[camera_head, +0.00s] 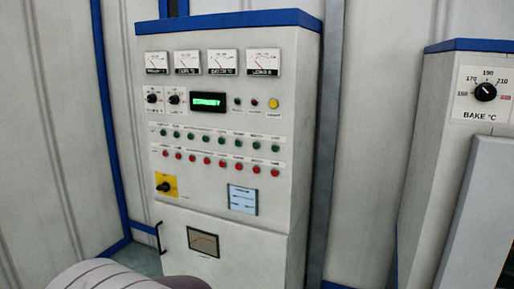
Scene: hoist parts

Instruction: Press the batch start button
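A light grey control cabinet (285,180) with a blue top stands in the middle of the head view. It has a row of green buttons (219,139) above a row of red buttons (221,164). Small labels mark them, but they are too small to read, so I cannot tell which is batch start. A larger yellow button (273,103) sits at the upper right of the panel, beside two small dark buttons. A lit green display (208,104) is to their left. Neither gripper is in view.
The cabinet has several dial gauges (221,62), a yellow switch plate (166,186) and a lower door handle (160,238). A second cabinet (430,150) with a BAKE knob (486,92) stands at right. A pale ribbed shape, probably part of my arm, covers the bottom left.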

